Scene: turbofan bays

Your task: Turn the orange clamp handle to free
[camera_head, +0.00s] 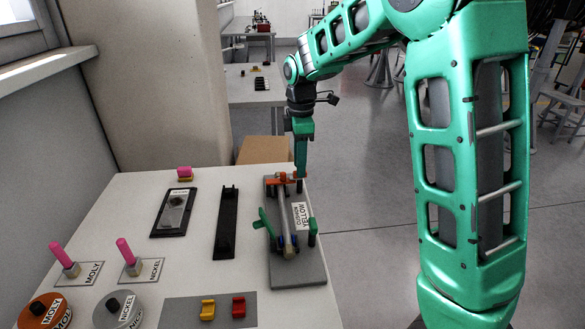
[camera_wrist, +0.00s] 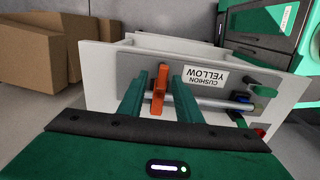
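The orange clamp handle (camera_head: 280,179) is at the far end of a grey fixture plate (camera_head: 299,272), over a metal rod (camera_head: 284,215). My gripper (camera_head: 301,172) points down right at the handle's right end. In the wrist view my gripper (camera_wrist: 160,82) has its two green fingers apart, with the orange handle (camera_wrist: 158,90) between them and a gap on its right side. Whether a finger touches the handle I cannot tell. A label reading "CUSHION YELLOW" (camera_wrist: 205,77) lies beside the rod.
A black rail (camera_head: 226,222) and a dark tray (camera_head: 160,223) lie left. Yellow (camera_head: 207,310) and red (camera_head: 238,306) pieces are on a grey pad in front. A cardboard box (camera_head: 264,149) is behind the table.

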